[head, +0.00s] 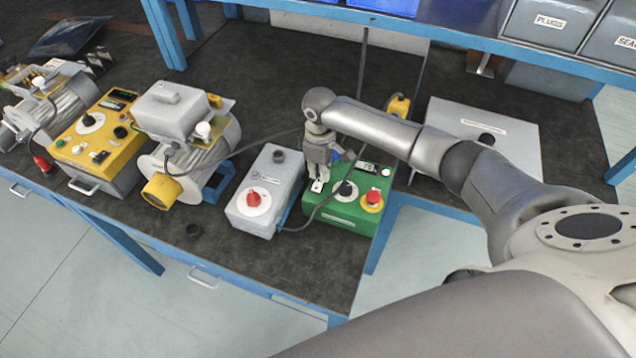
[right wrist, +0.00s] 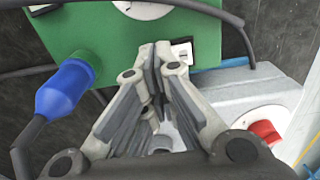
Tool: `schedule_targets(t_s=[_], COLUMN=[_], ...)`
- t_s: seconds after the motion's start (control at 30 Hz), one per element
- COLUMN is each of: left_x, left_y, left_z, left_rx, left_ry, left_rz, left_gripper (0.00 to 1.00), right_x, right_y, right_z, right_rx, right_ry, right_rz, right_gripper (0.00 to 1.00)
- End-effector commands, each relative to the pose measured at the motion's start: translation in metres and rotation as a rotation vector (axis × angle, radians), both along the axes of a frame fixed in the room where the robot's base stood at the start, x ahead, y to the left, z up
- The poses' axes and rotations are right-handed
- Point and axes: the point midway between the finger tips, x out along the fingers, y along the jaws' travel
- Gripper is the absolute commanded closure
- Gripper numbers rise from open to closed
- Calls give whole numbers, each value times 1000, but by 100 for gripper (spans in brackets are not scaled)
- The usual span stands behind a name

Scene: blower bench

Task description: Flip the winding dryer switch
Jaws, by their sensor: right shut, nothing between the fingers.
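A green control box (head: 345,212) stands near the bench's front right corner, with a black knob, a red button on yellow and a small display. A small white-plated rocker switch (head: 317,186) is on its top left. It also shows in the right wrist view (right wrist: 182,52), partly covered by a finger. I cannot read a label naming the dryer. My right gripper (head: 320,174) is shut and empty, pointing down at the box. In the right wrist view its fingertips (right wrist: 157,48) overlap the switch's edge; I cannot tell whether they touch. My left gripper is not in view.
A grey box (head: 265,190) with a red knob stands left of the green box, joined by a black cable. A blue plug (right wrist: 65,88) sticks out beside the gripper. Motors and a yellow box (head: 92,135) stand farther left. A grey panel (head: 510,150) lies right.

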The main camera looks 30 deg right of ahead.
Motion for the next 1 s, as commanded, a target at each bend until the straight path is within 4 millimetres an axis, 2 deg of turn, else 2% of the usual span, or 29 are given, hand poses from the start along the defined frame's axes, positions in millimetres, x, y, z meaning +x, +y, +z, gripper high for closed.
schedule_targets(t_s=[1.0], left_x=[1], left_y=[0], left_z=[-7], left_rx=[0], left_ry=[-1], left_rz=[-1], left_gripper=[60], right_x=[0], right_y=[0], right_z=[-16], right_rx=[1], right_ry=[1], right_rz=[0], right_gripper=[100])
